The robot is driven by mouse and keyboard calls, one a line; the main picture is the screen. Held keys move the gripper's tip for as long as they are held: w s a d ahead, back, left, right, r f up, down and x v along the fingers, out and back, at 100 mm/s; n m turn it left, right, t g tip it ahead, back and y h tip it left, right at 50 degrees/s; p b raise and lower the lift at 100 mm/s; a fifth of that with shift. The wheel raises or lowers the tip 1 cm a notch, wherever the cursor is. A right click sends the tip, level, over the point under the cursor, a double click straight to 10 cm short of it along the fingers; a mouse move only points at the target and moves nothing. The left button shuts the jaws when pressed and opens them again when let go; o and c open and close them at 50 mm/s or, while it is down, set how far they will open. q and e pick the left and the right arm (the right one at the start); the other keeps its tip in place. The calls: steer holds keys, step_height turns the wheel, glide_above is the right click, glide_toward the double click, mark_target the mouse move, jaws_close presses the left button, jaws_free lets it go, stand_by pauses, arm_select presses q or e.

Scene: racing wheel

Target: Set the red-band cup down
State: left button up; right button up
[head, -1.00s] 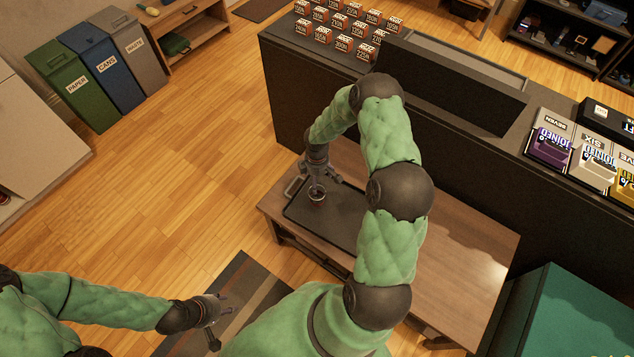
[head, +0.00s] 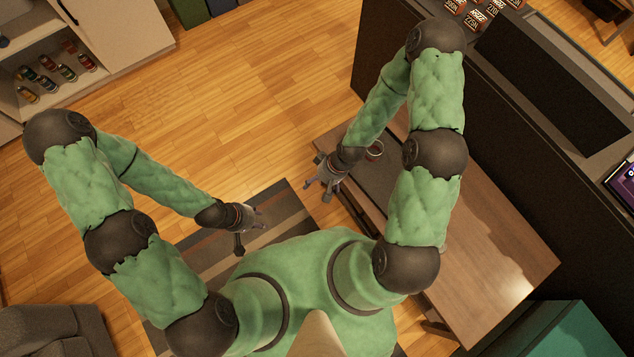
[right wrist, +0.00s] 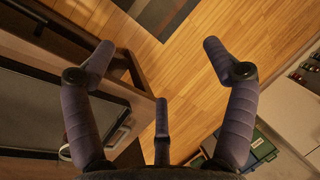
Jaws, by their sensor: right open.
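The red-band cup (head: 375,150) stands on the dark tray (head: 378,182) on the wooden table, partly hidden by my right arm. A reddish band shows faintly on it. My right gripper (head: 328,184) is open and empty, left of the cup and apart from it, by the table's left edge. In the right wrist view its spread fingers (right wrist: 160,75) hold nothing, and the tray (right wrist: 55,110) lies at the left. My left gripper (head: 254,218) is open and empty over the striped rug, far from the cup.
The wooden table (head: 490,270) has bare room toward its near right end. A long black counter (head: 520,160) runs behind it. A shelf with several cans (head: 55,70) stands at the far left. The wooden floor (head: 240,100) between is clear.

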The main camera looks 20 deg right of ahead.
steer(key=s+a+m, duration=0.3)
steer(key=s, duration=0.3)
steer(key=shift+s+a+r, duration=0.15)
steer(key=shift+s+r, duration=0.1)
steer(key=shift+r, duration=0.2)
